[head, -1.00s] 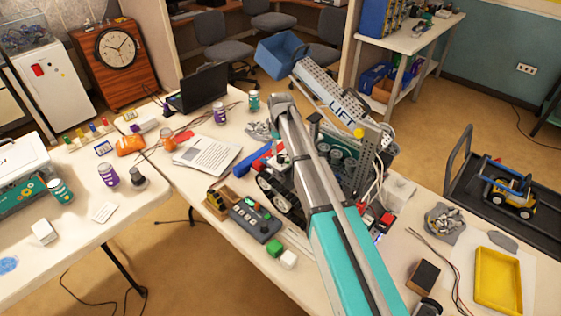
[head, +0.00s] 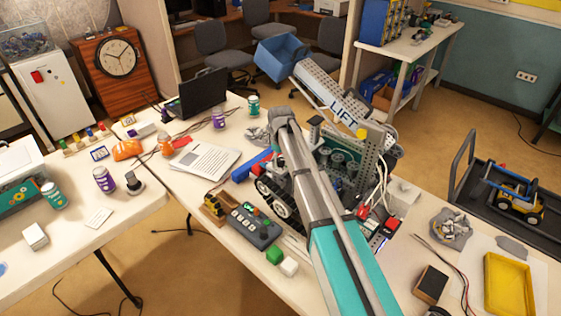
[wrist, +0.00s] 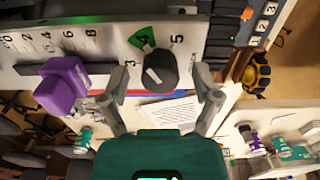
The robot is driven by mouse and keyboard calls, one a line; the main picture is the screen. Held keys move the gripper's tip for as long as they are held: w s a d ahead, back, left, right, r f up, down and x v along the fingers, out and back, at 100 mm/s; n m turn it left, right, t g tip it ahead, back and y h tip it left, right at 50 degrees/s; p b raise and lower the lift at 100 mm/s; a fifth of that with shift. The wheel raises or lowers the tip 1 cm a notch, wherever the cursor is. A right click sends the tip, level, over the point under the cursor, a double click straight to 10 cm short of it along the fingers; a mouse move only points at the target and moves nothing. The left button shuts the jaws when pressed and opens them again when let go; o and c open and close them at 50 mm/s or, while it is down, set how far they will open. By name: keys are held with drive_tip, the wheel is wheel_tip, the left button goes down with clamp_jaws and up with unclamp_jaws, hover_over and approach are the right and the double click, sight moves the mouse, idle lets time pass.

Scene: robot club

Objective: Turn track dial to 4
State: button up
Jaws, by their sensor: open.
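In the wrist view a black round dial (wrist: 160,72) sits on a pale panel (wrist: 105,72). The figures 3, 4 and 5 are printed around it, and the 4 lies on a green diamond (wrist: 143,39). The dial's pointer mark is too small to read with certainty. My gripper (wrist: 162,74) is open, one finger on each side of the dial; I cannot tell whether either finger touches it. In the head view my arm hides the dial and the gripper.
A purple slider knob (wrist: 62,86) with a number scale is close to my left finger. The head view shows the lift machine (head: 342,108), a control box (head: 252,226) and a paper sheet (head: 205,160) on the table.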

sight(280, 159)
clamp_jaws()
idle(0.3)
drive_tip(key=shift+m, duration=0.3)
unclamp_jaws()
idle(0.5)
wheel_tip(280, 159, up, 14)
drive_tip(key=p, duration=1.4)
